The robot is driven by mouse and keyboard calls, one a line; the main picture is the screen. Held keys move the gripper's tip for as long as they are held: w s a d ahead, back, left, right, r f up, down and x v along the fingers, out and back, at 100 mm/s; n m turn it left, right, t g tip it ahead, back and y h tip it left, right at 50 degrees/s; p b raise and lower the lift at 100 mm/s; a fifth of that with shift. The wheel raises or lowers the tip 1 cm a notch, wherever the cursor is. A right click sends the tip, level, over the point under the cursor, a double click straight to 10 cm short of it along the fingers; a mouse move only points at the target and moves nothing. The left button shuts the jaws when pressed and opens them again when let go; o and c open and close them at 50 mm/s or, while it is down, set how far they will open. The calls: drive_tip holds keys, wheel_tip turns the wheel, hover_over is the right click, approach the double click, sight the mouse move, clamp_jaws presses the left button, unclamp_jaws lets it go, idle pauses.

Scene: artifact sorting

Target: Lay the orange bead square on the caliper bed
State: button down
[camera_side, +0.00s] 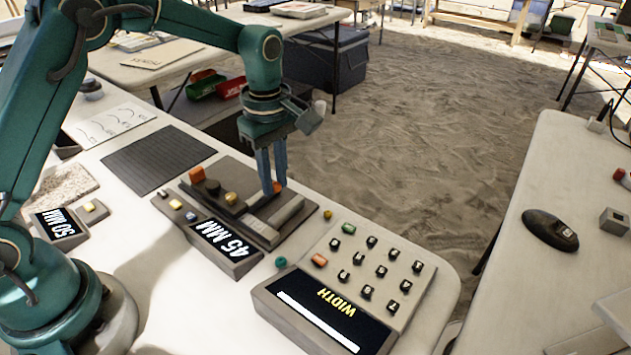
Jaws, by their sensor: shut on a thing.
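My gripper (272,183) points straight down over the right part of the caliper, its fingers close together. A small orange bead (277,187) shows at the fingertips, and the fingers are shut on it. The fingers hide part of the bead. The caliper bed (262,228) is a dark grey plate with light grey bars (286,211) beneath the gripper. I cannot tell whether the bead touches the bed. The caliper's display (222,240) reads 45 MM.
A WIDTH keypad (340,300) stands to the right. A dark ribbed mat (158,160) is clear.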

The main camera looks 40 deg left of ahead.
sight(275, 183)
drive_tip(key=shift+f, duration=1.95)
drive_tip(key=shift+f, duration=0.1)
drive_tip(key=c, duration=0.7)
unclamp_jaws()
drive_tip(key=shift+f, duration=0.1)
drive_tip(key=shift+c, duration=0.2)
